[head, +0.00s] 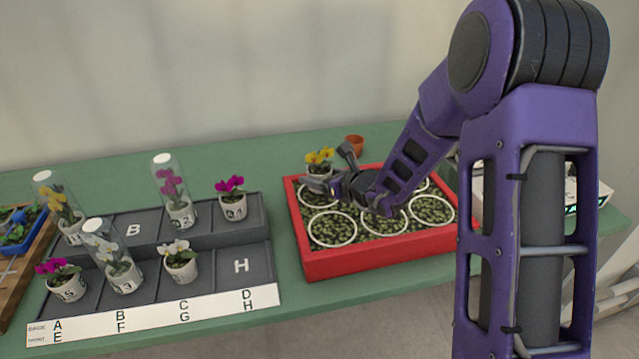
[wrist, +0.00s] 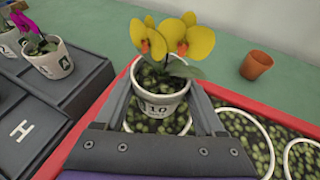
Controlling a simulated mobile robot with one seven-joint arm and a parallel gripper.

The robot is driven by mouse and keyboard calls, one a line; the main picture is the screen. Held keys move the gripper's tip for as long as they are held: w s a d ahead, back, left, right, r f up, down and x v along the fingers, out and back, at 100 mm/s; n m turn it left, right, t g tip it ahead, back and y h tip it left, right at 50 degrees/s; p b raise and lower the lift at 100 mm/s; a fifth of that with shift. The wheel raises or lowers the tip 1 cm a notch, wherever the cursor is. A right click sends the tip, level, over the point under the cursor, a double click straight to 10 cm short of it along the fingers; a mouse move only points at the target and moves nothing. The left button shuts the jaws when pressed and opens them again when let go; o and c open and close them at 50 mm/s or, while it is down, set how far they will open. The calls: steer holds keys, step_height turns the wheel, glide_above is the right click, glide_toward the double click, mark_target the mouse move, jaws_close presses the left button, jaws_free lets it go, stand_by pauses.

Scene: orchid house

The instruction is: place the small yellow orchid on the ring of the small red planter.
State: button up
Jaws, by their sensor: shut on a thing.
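The small yellow orchid (head: 319,158) stands upright in a white pot marked 10, and it also shows in the wrist view (wrist: 160,100). My gripper (head: 335,180) is shut on the pot, with one finger on each side in the wrist view (wrist: 165,112). The pot is over the back left part of the red planter (head: 350,264), above or at a white ring (head: 306,200). I cannot tell whether the pot touches the planter's surface. Other white rings in the planter, such as the front left one (head: 333,230), are empty.
A grey stepped rack (head: 241,266) with several potted orchids, some under clear domes, stands left of the planter. A small terracotta pot (head: 354,144) stands behind the planter. A blue tray (head: 20,232) is at the far left. Green table (head: 275,165) is bare between rack and planter.

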steer(key=shift+f, duration=0.75)
steer(key=shift+f+b, duration=0.3)
steer(key=o, duration=1.5)
steer(key=shift+r, duration=0.1)
steer(key=shift+r+p, duration=0.25)
steer(key=shift+p, duration=0.1)
steer(key=v, duration=1.2)
steer(key=shift+p, duration=0.4)
